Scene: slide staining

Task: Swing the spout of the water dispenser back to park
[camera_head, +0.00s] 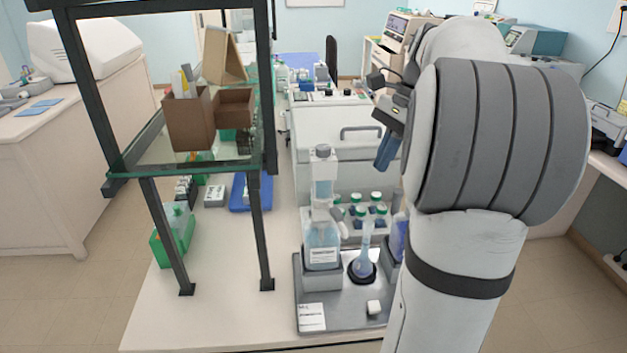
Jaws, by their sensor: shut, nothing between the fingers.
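The water dispenser (322,241) is a labelled bottle with a white and clear pump head, standing in a grey holder on a grey tray (341,311). Its pale spout (338,222) points to the right and down, toward a small flask (363,263) in a dark ring. I cannot tell whether the spout tip is over the flask's mouth. My gripper (382,166) is shut and empty, pointing down, above and to the right of the dispenser and apart from it. My arm hides the tray's right side.
Several green-capped bottles (375,197) stand behind the flask. Another bottle with blue liquid (399,238) is partly hidden by my arm. A dark-framed glass shelf (190,168) stands to the left.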

